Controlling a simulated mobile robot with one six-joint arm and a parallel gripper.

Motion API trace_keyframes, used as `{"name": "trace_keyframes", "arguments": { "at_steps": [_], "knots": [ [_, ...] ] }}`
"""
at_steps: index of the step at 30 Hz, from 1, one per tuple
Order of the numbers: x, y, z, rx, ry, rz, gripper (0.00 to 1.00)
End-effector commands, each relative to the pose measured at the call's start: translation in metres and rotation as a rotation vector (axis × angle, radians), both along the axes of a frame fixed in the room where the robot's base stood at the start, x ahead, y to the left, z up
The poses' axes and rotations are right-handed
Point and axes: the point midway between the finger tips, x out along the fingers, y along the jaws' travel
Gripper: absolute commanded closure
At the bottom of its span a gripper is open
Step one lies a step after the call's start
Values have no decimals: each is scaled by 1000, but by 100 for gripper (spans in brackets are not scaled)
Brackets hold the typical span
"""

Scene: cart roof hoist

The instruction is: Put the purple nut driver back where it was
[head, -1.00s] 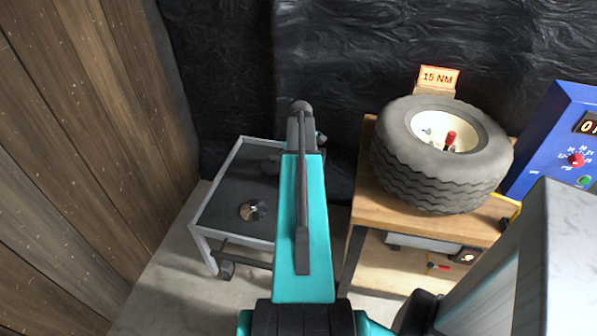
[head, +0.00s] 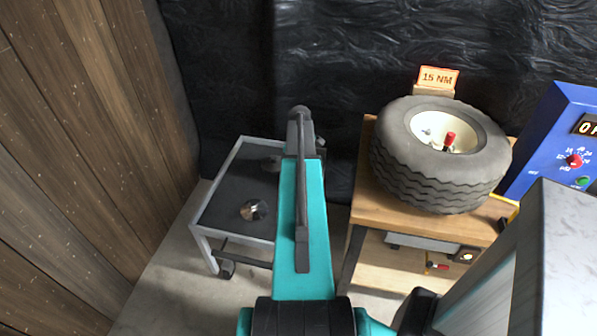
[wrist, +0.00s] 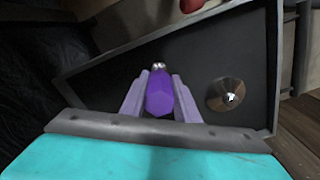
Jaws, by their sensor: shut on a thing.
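The purple nut driver (wrist: 160,93) is between the two fingers of my gripper (wrist: 159,82) in the wrist view. The gripper is shut on its faceted purple handle, and a small metal end shows beyond it. Behind it lies the dark top of a grey cart (wrist: 120,68). I cannot tell how far the driver is above the cart top. In the head view my arm hides the gripper and the driver; the cart (head: 215,208) shows left of the arm.
A metal disc (head: 254,210) lies on the cart top, also in the wrist view (wrist: 226,95). Right of the arm, a wooden bench (head: 395,215) bears a tyre (head: 435,180), with a "15 NM" sign (head: 439,77) behind it. A blue box (head: 553,140) stands at far right.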

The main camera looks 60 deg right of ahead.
Motion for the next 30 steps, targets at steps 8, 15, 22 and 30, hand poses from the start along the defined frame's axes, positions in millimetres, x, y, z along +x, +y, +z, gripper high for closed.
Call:
{"name": "trace_keyframes", "arguments": {
  "at_steps": [8,15,22,30],
  "knots": [
    [0,0,-9,0,0,0,100],
    [0,0,-10,0,0,0,100],
    [0,0,-12,0,0,-1,53],
    [-1,0,-11,0,0,-1,53]
  ]
}}
